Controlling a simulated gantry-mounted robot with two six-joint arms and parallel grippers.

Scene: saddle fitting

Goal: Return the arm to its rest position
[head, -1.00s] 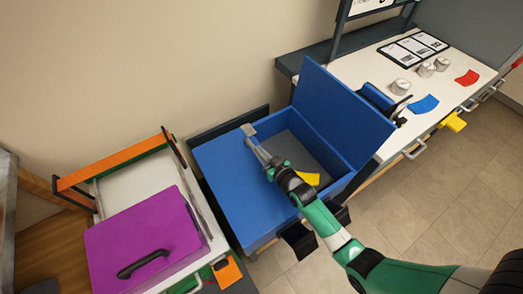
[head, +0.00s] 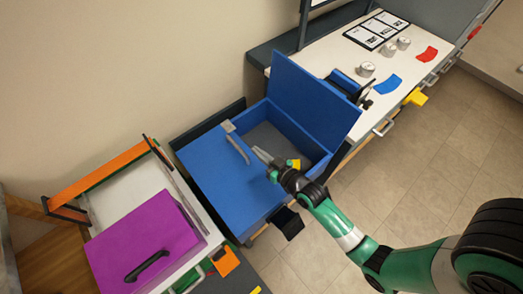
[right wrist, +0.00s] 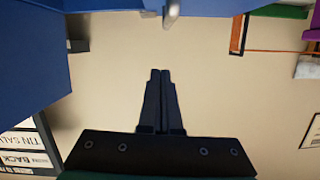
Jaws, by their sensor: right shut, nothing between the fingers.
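My right gripper (head: 262,154) reaches in from the lower right on its green and black arm. Its fingers are together and empty. It is over the blue box (head: 215,180), just right of a grey bar handle (head: 237,149), with a gap between them in the picture. In the right wrist view the two dark fingers (right wrist: 161,75) are side by side, pointing toward a beige wall. My left gripper is in neither view.
The blue box has a raised panel (head: 315,98) beside an open grey-floored compartment. A yellow piece (head: 295,164) there is partly hidden by my arm. A purple-lidded box (head: 145,240) is at left. A white bench (head: 410,70) stands at upper right. Tiled floor (head: 400,180) is open.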

